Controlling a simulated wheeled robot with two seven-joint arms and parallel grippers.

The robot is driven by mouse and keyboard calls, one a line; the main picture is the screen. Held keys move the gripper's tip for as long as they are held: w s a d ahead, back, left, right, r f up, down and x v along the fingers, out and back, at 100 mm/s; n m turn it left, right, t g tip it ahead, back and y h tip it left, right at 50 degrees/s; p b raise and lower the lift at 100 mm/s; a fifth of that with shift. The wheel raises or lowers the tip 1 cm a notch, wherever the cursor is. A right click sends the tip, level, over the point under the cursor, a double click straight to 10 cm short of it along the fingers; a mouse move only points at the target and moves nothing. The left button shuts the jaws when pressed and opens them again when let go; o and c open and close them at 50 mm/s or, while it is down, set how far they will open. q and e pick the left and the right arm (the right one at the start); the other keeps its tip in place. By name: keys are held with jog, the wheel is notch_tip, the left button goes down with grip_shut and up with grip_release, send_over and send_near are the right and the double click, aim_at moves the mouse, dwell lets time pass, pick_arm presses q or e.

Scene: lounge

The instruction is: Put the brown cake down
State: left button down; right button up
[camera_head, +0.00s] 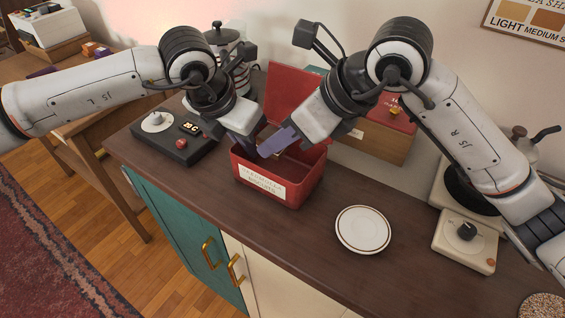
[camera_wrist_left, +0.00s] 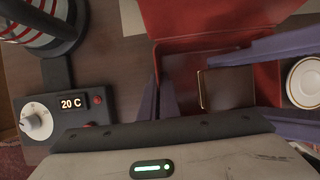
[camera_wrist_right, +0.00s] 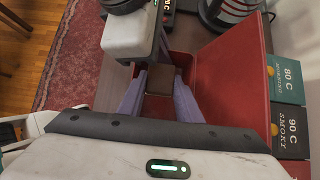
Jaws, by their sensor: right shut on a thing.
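The brown cake (camera_wrist_right: 160,80) is a small dark block with a lighter edge. It also shows in the left wrist view (camera_wrist_left: 228,90). My right gripper (camera_head: 269,148) is shut on it, one purple finger on each side, inside or just above the open red tin (camera_head: 308,192). I cannot tell whether the cake touches the tin's floor. In the head view the fingers mostly hide the cake. My left gripper (camera_wrist_left: 163,90) is at the tin's left side, its fingers close together with nothing seen between them.
A white plate (camera_head: 363,230) lies on the counter right of the tin. A black control box (camera_head: 172,150) with a dial stands left. The tin's raised lid (camera_head: 300,95) and stacked boxes (camera_head: 375,140) stand behind. A white scale-like device (camera_head: 466,243) is at right. The front counter is clear.

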jog(key=shift+s+d+f, duration=0.1)
jog(key=shift+f, duration=1.6)
jog(key=shift+d+f, duration=0.1)
jog(key=shift+f, duration=1.6)
jog(key=shift+f, duration=0.15)
jog(key=o, duration=0.8)
jog(key=shift+o, duration=0.2)
jog(key=shift+r, duration=0.2)
jog(key=v, duration=1.2)
pick_arm(q)
jog(key=c, duration=1.9)
grip_release()
jog(key=shift+c, duration=0.2)
